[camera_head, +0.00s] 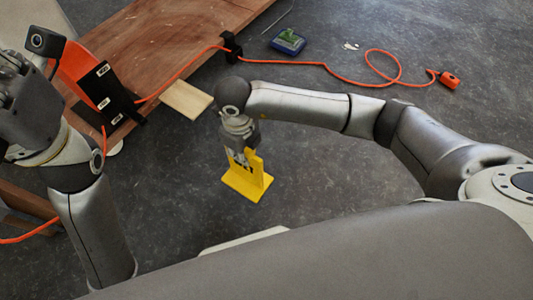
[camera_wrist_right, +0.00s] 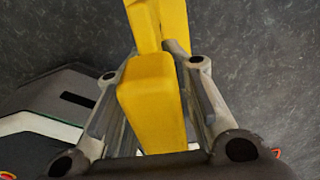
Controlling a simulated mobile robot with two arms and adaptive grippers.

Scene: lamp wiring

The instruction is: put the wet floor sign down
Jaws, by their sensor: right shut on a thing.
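The yellow wet floor sign (camera_head: 250,183) is upright in the head view, below and in front of my right gripper (camera_head: 242,153), over the grey floor. I cannot tell whether its base touches the floor. My right gripper is shut on the sign's top part. In the right wrist view the yellow sign (camera_wrist_right: 152,95) lies between the two fingers of the right gripper (camera_wrist_right: 155,100). My left gripper (camera_head: 18,85) is at the upper left of the head view, partly cut off; its fingers are not clear.
A brown wooden board (camera_head: 165,35) lies at upper left with an orange and black box (camera_head: 105,90) at its edge. A pale wood piece (camera_head: 187,99) lies near it. An orange cable (camera_head: 315,63) runs right to an orange connector (camera_head: 449,80). A blue-green case (camera_head: 289,41) is behind.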

